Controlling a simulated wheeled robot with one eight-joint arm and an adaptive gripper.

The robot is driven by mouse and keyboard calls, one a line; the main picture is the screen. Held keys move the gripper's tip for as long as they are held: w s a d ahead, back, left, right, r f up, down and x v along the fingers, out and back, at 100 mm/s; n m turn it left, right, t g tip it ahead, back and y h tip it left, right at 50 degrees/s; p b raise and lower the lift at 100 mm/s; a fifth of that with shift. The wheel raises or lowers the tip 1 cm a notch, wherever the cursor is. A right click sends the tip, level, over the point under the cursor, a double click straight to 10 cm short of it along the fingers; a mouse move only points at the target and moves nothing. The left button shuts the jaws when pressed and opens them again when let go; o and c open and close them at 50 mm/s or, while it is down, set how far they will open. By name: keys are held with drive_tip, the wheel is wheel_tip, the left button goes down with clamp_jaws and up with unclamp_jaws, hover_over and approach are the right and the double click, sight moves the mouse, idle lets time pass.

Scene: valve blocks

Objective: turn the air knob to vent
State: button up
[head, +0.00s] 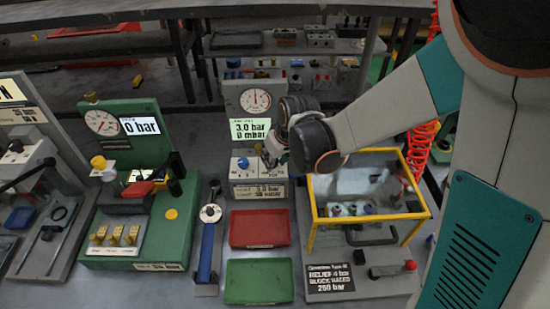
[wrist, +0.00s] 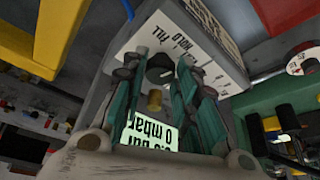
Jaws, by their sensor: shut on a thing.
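The air station (head: 248,100) is a grey upright panel with a round dial and a lit display reading 3.0 bar and 0 mbar. A pale control box at its foot (head: 243,178) carries a blue knob near its left side. My gripper (head: 269,158) reaches in from the right at the right side of this box. In the wrist view its green-grey fingers (wrist: 160,78) close around a dark knob (wrist: 160,74) on the pale face marked FILL and HOLD. The fingers hide much of the knob, so its pointer direction cannot be told. The VENT mark is not readable.
A yellow-framed clear case (head: 370,190) stands close to the right, under my arm. A green station (head: 140,210) with a 0 bar display is at the left. A red tray (head: 259,229) and green tray (head: 259,282) lie in front, both seemingly empty.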

drive_tip(key=m, duration=0.1)
drive_tip(key=m+h, duration=0.1)
drive_tip(key=m, duration=0.2)
drive_tip(key=shift+a+t, duration=0.25)
drive_tip(key=shift+t, duration=0.05)
drive_tip(key=shift+a+m+h, duration=0.1)
drive_tip(key=shift+m+h, duration=0.7)
drive_tip(key=shift+m, duration=0.7)
drive_tip(key=o, duration=1.1)
drive_tip(key=shift+c, duration=0.2)
